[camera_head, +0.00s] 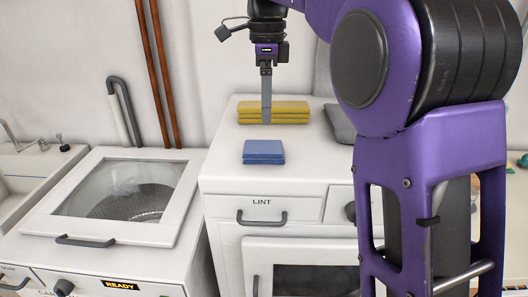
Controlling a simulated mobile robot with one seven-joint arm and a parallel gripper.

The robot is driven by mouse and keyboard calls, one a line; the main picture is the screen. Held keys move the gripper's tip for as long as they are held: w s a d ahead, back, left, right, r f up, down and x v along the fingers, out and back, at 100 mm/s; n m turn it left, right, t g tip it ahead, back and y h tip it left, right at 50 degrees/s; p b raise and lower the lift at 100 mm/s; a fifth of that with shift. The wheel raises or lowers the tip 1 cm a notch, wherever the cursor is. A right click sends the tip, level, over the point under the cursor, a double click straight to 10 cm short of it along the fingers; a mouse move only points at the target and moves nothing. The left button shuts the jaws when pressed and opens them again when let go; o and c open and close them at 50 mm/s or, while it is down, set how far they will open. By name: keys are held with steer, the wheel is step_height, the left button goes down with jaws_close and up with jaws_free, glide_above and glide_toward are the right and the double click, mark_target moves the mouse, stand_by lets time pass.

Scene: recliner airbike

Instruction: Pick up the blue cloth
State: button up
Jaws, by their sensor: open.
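The blue cloth (263,152) is a small folded stack lying flat on the white dryer top (224,170), near its front edge above the LINT label. My gripper (266,122) points down from above, behind the blue cloth in the picture and in front of the yellow cloth. It is open, though its fingers overlap in this view and the gap between them does not show. No cloth is seen between the fingers. The gripper appears apart from the blue cloth; its exact height above the dryer top is hard to tell.
A folded yellow cloth stack (290,112) lies behind the blue one. A dark grey object (340,122) is partly hidden by my arm. A washer with a glass lid (125,190) stands left, lower than the dryer. The dryer top left of the cloths is clear.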

mark_target(267, 146)
step_height(267, 146, down, 10)
steer(key=shift+f+b, duration=0.1)
steer(key=shift+b, duration=1)
steer(key=c, duration=1.1)
